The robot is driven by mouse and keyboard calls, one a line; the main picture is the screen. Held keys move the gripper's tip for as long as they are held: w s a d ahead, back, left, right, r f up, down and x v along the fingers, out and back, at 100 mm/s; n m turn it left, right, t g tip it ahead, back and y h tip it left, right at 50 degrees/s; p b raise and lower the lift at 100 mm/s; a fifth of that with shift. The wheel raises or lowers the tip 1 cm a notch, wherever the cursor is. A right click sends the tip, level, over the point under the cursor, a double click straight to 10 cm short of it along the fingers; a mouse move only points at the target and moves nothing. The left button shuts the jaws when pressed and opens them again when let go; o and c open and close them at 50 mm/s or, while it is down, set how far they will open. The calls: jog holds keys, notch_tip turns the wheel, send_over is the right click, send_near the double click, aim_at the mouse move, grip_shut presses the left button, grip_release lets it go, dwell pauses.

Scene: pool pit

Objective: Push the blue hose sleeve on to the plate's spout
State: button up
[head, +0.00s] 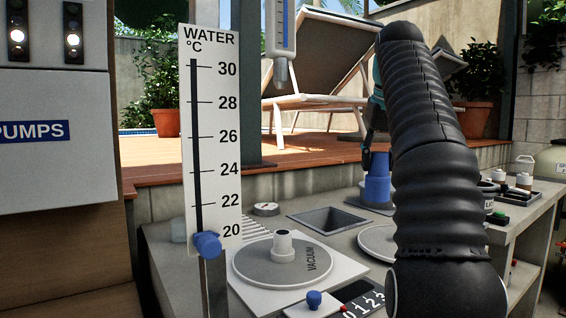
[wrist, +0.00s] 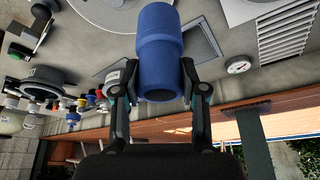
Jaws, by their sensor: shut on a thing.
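The blue hose sleeve (head: 377,182) hangs upright at the back of the counter, right of the square recess. It also shows in the wrist view (wrist: 160,50) between the two fingers of my gripper (wrist: 160,70). My gripper is shut on the sleeve. In the head view, my black arm hides part of it, and I cannot tell whether the sleeve touches the counter. The round grey plate marked VACUUM (head: 258,268) lies at the front left, with a short white spout (head: 283,244) standing up from it. The sleeve is apart from the spout, behind and to its right.
A water thermometer board (head: 211,130) stands in front, left of the plate. The square recess (head: 332,220) and a small gauge (head: 266,209) lie behind the plate. Another round plate (head: 376,239) is partly hidden by my arm. Valves and knobs (wrist: 68,97) crowd one counter side.

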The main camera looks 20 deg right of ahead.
jog(key=shift+w+a+f+n+y+b, duration=0.1)
jog(key=shift+a+f+n+y+b, duration=0.35)
jog(key=shift+a, duration=2.95)
jog(key=shift+w+a+f+n+y+b, duration=0.1)
jog(key=shift+a+f+n+b, duration=0.6)
jog(key=shift+a, duration=2.65)
jog(key=shift+w+a+f+n+y+b, duration=0.2)
jog(key=shift+a+f+n, duration=0.75)
jog(key=shift+a, duration=2.45)
jog(key=shift+s+p, duration=0.25)
jog(key=shift+p, duration=0.15)
jog(key=shift+f, duration=0.15)
jog(key=shift+f+b, duration=0.95)
jog(key=shift+f, duration=0.15)
jog(key=shift+f, duration=0.1)
jog(key=shift+f+b, duration=0.55)
jog(key=shift+f, duration=0.2)
